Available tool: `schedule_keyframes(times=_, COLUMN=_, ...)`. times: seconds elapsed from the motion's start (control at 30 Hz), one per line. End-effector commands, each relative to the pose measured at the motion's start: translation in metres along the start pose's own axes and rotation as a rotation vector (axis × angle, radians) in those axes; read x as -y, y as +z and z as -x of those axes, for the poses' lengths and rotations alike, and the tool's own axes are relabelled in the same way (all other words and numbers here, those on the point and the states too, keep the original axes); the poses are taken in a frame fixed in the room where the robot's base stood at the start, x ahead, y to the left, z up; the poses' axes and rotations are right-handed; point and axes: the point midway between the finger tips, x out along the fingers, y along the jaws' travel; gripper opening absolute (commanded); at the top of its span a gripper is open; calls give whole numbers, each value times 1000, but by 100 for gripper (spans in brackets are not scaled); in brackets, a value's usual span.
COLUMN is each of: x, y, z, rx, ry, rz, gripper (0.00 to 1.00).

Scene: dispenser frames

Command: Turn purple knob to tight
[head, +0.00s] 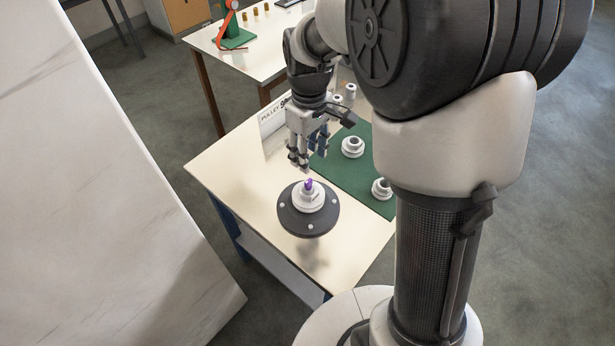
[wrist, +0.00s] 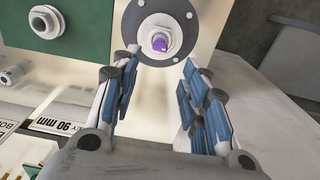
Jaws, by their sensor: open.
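The purple knob (head: 309,184) is small and sits on top of a white stepped hub (head: 308,201). The hub stands on a round dark grey base (head: 291,222) with light dots around its rim, on the cream table. The knob also shows in the wrist view (wrist: 160,43), near the top and between the fingers' lines. My gripper (head: 300,165) is above the knob and a little behind it in the head view, apart from it. In the wrist view my gripper (wrist: 160,68) has its blue-padded fingers spread, with nothing between them.
A green mat (head: 340,172) with white flanged parts (head: 352,146) lies to the right on the cream table (head: 232,165). A large pale panel (head: 90,190) rises at the left. Another table (head: 262,60) stands behind.

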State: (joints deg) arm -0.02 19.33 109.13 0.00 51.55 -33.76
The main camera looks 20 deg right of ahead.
Motion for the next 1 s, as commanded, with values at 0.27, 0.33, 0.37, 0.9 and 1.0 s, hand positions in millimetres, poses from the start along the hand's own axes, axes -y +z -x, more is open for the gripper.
schedule_keyframes(times=0.27, x=1, y=1, z=-63, rx=3, ry=-2, rz=0, gripper=41)
schedule_keyframes(times=0.33, x=1, y=1, z=-74, rx=3, ry=-2, rz=0, gripper=41)
schedule_keyframes(times=0.37, x=0, y=1, z=-78, rx=2, ry=-1, rz=0, gripper=41)
schedule_keyframes(times=0.9, x=0, y=0, z=-98, rx=0, ry=0, rz=0, gripper=41)
schedule_keyframes(times=1.0, x=0, y=0, z=-98, rx=0, ry=0, rz=0, gripper=34)
